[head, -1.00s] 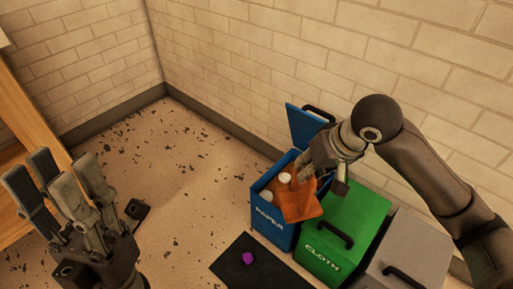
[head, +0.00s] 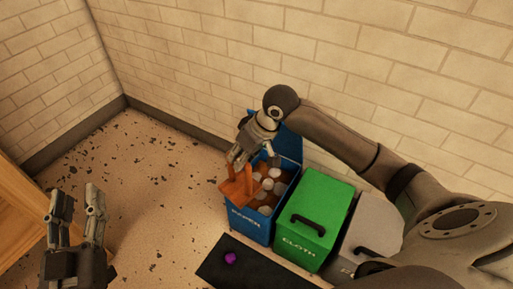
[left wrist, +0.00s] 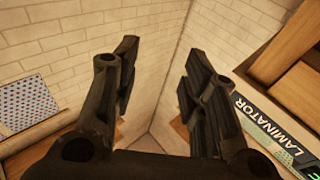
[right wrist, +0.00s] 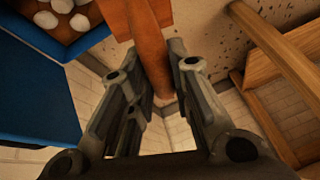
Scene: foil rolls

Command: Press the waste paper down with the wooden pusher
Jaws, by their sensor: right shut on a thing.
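The wooden pusher (head: 238,190) has an orange-brown flat plate. My right gripper (head: 240,158) is shut on it and holds it at the left side of the open blue PAPER bin (head: 247,229). In the right wrist view the pusher (right wrist: 147,40) runs up between the fingers, with the bin's opening to its left. Several pale balls of waste paper (head: 269,184) lie inside the bin; they also show in the right wrist view (right wrist: 45,18). My left gripper (head: 77,208) is open and empty, far left of the bin.
A closed green CLOTH bin (head: 316,207) and a grey bin (head: 372,222) stand right of the blue one. A purple crumpled thing (head: 230,258) lies on a dark mat (head: 260,272). The brick wall is close behind. Speckled floor (head: 150,190) is clear to the left.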

